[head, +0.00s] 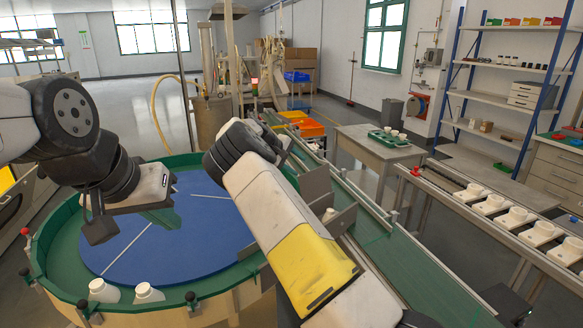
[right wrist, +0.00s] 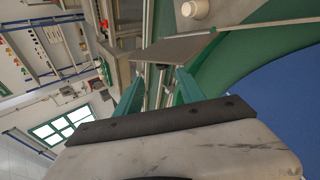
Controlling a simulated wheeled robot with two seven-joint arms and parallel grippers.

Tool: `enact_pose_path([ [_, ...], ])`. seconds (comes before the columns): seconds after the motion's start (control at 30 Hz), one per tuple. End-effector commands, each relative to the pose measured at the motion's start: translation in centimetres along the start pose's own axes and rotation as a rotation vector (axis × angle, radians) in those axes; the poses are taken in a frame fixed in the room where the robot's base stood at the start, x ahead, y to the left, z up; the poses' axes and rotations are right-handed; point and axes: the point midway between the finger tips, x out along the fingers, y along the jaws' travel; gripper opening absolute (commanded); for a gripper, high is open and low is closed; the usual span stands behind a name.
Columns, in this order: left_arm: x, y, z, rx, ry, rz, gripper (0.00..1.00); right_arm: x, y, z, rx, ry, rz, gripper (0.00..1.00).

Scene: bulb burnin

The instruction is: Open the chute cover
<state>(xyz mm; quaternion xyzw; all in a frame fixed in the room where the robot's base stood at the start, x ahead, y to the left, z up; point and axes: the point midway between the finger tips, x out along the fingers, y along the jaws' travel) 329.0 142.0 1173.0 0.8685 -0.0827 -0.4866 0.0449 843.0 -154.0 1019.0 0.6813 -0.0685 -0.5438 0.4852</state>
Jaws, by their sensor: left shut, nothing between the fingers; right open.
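A flat grey plate, likely the chute cover (right wrist: 172,50), lies just beyond my right gripper (right wrist: 160,76) in the right wrist view. The gripper's green fingers are apart with nothing held between them; I cannot tell whether they touch the plate. In the head view, grey plates (head: 315,186) stand between the round table and the green conveyor, and I cannot tell which is the cover. My right arm hides part of this area and most of the right gripper. My left gripper (head: 162,216) is shut and empty above the blue disc, away from the plates.
The round table has a green rim (head: 50,278) and a blue disc (head: 200,240). White bulbs (head: 103,289) stand at its front edge, and one (head: 328,214) is near the plates. The green conveyor (head: 395,255) runs alongside. White holders (head: 490,205) line the right rail.

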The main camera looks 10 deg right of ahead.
Motion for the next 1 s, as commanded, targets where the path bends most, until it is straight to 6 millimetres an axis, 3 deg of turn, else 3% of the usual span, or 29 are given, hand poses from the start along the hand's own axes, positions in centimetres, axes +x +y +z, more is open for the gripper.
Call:
enact_pose_path([
  [0.7, 0.0, 0.0, 0.0, 0.0, 0.0, 0.0, 0.0, -4.9, 0.0, -0.4, -0.001, 0.001, 0.001, 0.46],
  [1.0, 0.0, 0.0, 0.0, 0.0, 0.0, 0.0, 0.0, -5.2, 0.0, -0.4, 0.0, 0.0, 0.001, 0.46],
])
